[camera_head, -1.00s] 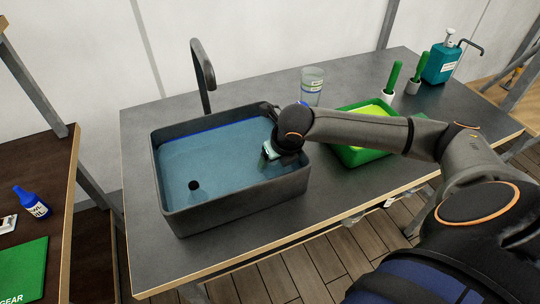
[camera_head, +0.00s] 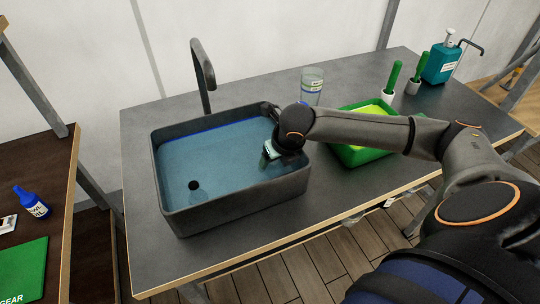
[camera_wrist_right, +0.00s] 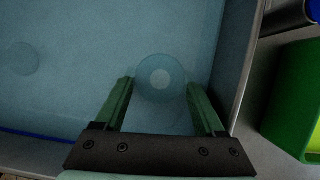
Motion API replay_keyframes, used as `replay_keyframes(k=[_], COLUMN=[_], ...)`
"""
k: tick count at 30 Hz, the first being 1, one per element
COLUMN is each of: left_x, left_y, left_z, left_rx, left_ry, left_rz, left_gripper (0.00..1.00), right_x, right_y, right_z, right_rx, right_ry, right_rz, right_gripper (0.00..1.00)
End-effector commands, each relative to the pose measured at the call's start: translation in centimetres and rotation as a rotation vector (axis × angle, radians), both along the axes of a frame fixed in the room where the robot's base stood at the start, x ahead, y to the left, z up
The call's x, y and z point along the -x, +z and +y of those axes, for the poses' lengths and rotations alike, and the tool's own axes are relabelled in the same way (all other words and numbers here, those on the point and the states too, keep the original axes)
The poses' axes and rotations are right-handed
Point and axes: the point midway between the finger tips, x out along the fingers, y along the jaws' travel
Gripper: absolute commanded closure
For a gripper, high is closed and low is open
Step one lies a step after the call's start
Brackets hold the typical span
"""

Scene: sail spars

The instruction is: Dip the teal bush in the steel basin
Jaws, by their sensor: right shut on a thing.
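The steel basin (camera_head: 235,205) is a dark grey rectangular tub on the bench, with blue water in it and a dark round spot in its floor. My right gripper (camera_head: 271,152) reaches down inside the basin near its right wall. In the right wrist view its two green fingers are shut on the teal bush (camera_wrist_right: 160,78), a round ring with a paler centre. The bush looks blue-tinted, with water around it; its exact depth cannot be told. In the head view the bush is hidden by the gripper. My left gripper is not in view.
A dark tap (camera_head: 204,75) stands behind the basin. Right of it are a clear glass (camera_head: 312,86), a green tray (camera_head: 366,155) with yellow-green inside, two green-handled items (camera_head: 394,78) and a teal pump bottle (camera_head: 441,62).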

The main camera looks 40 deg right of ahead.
Motion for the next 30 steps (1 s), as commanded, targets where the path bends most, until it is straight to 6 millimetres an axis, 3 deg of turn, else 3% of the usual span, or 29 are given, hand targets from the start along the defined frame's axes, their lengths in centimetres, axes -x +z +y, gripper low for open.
replay_keyframes(k=[30], left_x=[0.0], left_y=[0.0], left_z=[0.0], left_rx=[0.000], left_ry=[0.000], left_rz=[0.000], left_gripper=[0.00], right_x=[-0.1], right_y=[9.7], right_z=[0.0], right_rx=[0.000], right_ry=[-0.001], right_rz=[-0.003], right_gripper=[0.86])
